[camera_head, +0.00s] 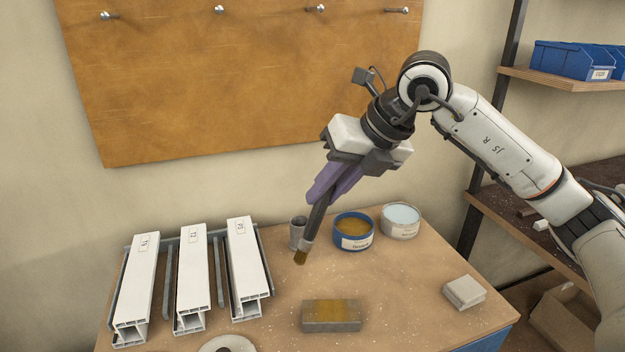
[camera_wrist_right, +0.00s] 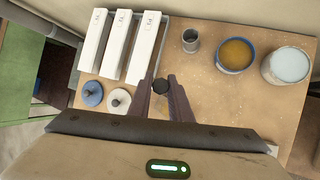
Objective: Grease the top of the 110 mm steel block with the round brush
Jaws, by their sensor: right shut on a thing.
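My right gripper (camera_head: 326,190) has purple fingers shut on the dark handle of the round brush (camera_head: 317,218). The brush tilts down to the left, and its brown bristles hang above the bench, up and left of the steel block. The steel block (camera_head: 331,325) lies at the front middle of the bench, with a yellow-brown grease patch across the middle of its top; its ends look bare. The blue grease tin (camera_head: 353,240) stands open behind it. In the right wrist view the handle end (camera_wrist_right: 160,85) shows between the fingers (camera_wrist_right: 164,100); the block is hidden there.
Three white profiles (camera_head: 191,278) lie in a rack at left. A grey cup (camera_head: 296,232) stands left of the grease tin, and a pale tin (camera_head: 400,222) right of it. A folded cloth (camera_head: 463,292) lies at right. Blue (camera_wrist_right: 92,93) and white (camera_wrist_right: 118,102) discs sit in front of the profiles.

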